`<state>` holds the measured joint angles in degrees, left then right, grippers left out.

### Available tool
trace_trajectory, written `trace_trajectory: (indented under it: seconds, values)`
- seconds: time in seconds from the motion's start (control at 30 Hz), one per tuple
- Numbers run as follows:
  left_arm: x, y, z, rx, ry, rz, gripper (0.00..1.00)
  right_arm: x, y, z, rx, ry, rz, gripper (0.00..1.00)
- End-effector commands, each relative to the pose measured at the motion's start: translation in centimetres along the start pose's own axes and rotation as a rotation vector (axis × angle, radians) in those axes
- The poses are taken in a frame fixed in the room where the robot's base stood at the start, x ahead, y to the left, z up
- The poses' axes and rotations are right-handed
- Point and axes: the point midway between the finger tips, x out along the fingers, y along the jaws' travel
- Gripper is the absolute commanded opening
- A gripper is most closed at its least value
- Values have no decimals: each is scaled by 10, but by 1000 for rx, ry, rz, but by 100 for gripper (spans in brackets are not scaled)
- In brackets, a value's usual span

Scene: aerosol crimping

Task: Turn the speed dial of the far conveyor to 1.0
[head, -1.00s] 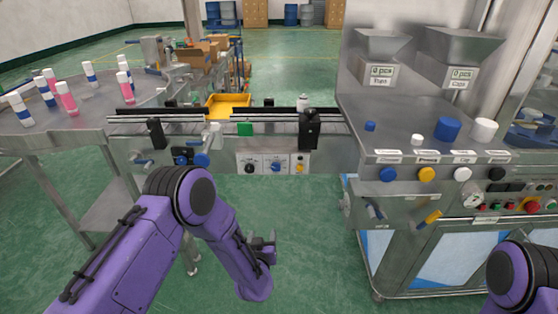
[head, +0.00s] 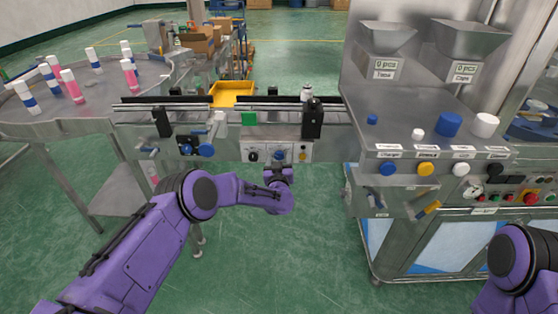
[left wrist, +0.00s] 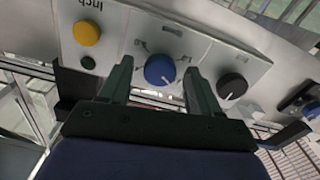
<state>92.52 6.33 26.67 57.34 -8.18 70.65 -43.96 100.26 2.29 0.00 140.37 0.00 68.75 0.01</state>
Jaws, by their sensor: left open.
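The far conveyor (head: 225,128) runs across the head view, with a small control panel (head: 268,144) on its front. In the left wrist view the panel carries a blue dial (left wrist: 160,69) with printed scale marks around it. The same blue dial shows in the head view (head: 279,154). My left gripper (head: 278,170) is just in front of the panel. In the left wrist view my left gripper (left wrist: 158,74) is open, with one finger on each side of the dial in the picture. I cannot tell contact or the exact dial setting. My right gripper is out of view.
A black knob (left wrist: 232,86) and a yellow button (left wrist: 87,33) flank the blue dial. A machine with coloured knobs (head: 425,170) stands to the right. A round table with bottles (head: 60,120) is at the left. Green floor (head: 310,240) lies clear between.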

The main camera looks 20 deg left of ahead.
Motion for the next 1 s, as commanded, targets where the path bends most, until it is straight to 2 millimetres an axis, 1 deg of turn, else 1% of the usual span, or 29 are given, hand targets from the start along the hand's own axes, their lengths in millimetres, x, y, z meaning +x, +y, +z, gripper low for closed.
trace_trajectory:
  seconds: [0.17, 0.2, 0.27, 0.3, 0.33, 0.37, 0.67, 0.87, 1.0]
  values:
    - [0, 0, 0, 0, -1, 0, 63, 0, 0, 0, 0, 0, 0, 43]
    - [0, 0, 0, 0, -1, 0, 56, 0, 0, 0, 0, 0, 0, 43]
    - [0, 0, 0, 0, -1, 0, 37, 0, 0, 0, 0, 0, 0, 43]
    - [0, 0, 0, 0, 0, 0, 24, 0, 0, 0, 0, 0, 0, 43]
    - [0, 0, 0, 0, 0, 0, 14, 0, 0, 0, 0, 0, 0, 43]
    - [0, 0, 0, 0, 0, 0, 6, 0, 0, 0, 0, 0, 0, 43]
    - [0, -1, 2, -25, 0, 0, 7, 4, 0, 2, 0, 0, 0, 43]
    - [0, -1, 4, -116, 1, 0, 7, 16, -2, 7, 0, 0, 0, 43]
    - [0, -2, 5, -224, 1, 0, 7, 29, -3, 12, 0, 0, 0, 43]
